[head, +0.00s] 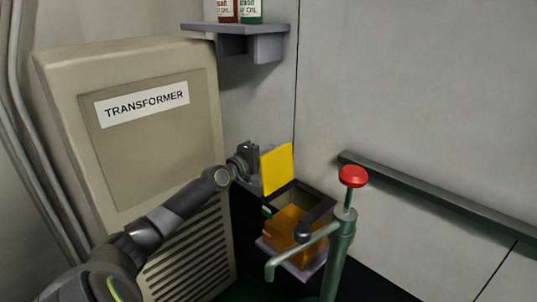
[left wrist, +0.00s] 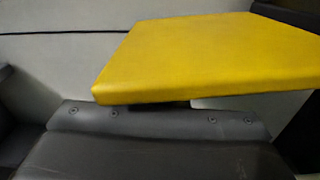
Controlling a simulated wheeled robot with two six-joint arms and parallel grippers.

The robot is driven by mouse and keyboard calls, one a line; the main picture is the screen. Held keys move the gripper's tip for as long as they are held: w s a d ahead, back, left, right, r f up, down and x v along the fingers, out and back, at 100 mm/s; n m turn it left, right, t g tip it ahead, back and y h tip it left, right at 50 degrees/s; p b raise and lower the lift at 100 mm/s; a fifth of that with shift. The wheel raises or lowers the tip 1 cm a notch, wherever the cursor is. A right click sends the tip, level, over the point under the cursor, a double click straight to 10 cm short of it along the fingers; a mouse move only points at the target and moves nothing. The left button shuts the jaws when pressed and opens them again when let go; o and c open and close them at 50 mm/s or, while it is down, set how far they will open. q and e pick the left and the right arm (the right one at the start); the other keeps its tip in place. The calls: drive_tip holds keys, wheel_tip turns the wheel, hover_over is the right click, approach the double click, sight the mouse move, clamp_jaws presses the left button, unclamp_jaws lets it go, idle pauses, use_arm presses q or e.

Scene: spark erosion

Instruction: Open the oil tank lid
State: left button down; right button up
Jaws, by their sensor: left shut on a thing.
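The oil tank (head: 318,199) is a dark open-topped box low beside the transformer, with orange contents showing inside. A yellow panel, which looks like the lid (head: 277,169), stands nearly upright above the tank's back left edge. I cannot tell whether it is still joined to the tank. My left gripper (head: 257,168) is at the lid's left edge and shut on it; the fingertips are partly hidden. In the left wrist view the yellow lid (left wrist: 205,55) fills the upper right, close to the camera. My right gripper is out of view.
A green pump (head: 340,245) with a red knob (head: 352,176) and a spout stands in front of the tank. The transformer cabinet (head: 150,150) is at the left. A shelf (head: 245,30) with bottles is above. A dark rail (head: 430,195) runs along the right wall.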

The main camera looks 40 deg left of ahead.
use_arm(q)
drive_tip(key=shift+f, duration=0.15)
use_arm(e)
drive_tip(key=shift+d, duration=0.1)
use_arm(q)
drive_tip(key=c, duration=1.5)
unclamp_jaws()
drive_tip(key=shift+a, duration=0.1)
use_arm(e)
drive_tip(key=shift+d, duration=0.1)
use_arm(q)
drive_tip(key=shift+s, duration=0.55)
drive_tip(key=shift+s+a+p, duration=0.2)
drive_tip(key=shift+s+p, duration=0.2)
drive_tip(key=shift+s, duration=2.3)
drive_tip(key=shift+s+a+p, duration=0.2)
drive_tip(key=shift+s+p, duration=0.15)
drive_tip(key=shift+s, duration=2.4)
drive_tip(key=shift+s+a+p, duration=0.2)
drive_tip(key=shift+s+p, duration=0.2)
drive_tip(key=shift+s, duration=2.3)
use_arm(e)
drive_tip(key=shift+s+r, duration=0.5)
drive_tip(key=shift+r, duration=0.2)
